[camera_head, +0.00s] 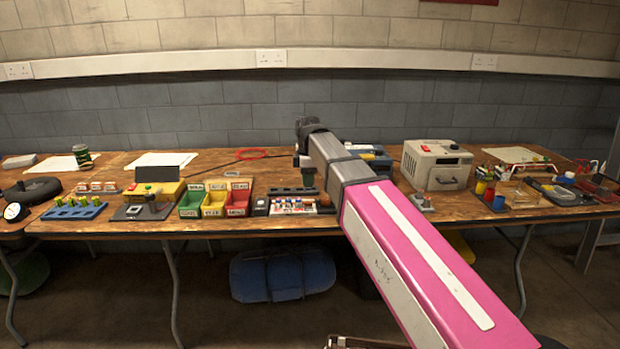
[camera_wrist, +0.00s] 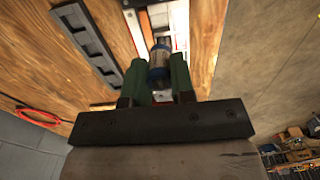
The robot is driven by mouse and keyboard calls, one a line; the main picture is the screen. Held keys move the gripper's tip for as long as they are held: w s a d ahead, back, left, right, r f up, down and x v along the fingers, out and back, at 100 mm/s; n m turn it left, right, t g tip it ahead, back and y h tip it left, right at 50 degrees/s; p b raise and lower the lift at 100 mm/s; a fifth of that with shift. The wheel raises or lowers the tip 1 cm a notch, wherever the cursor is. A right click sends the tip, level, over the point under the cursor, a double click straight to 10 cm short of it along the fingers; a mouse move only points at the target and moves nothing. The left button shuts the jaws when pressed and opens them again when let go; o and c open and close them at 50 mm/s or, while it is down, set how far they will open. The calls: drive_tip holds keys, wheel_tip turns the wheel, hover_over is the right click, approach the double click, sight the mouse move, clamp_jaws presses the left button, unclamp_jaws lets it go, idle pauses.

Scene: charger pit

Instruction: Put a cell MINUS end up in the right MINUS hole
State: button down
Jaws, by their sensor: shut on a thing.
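My gripper (camera_wrist: 157,84) shows in the wrist view with its two green fingers shut on a blue cell (camera_wrist: 158,62), which has a bare metal end facing away from the palm. I cannot tell which end that is. A pale panel (camera_wrist: 180,22) lies beyond the cell.
A dark slotted tray (camera_wrist: 88,42) lies left of the fingers in the wrist view. In the head view, green (camera_head: 191,206), yellow (camera_head: 213,205) and red (camera_head: 237,204) bins stand left of the arm. A beige box (camera_head: 436,165) stands right. A blue rack (camera_head: 75,213) is far left.

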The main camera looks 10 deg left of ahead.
drive_tip(key=shift+f, duration=3.65)
drive_tip(key=shift+f, duration=0.3)
drive_tip(key=c, duration=0.9)
unclamp_jaws()
drive_tip(key=shift+r, duration=0.1)
drive_tip(key=shift+r, duration=3.4)
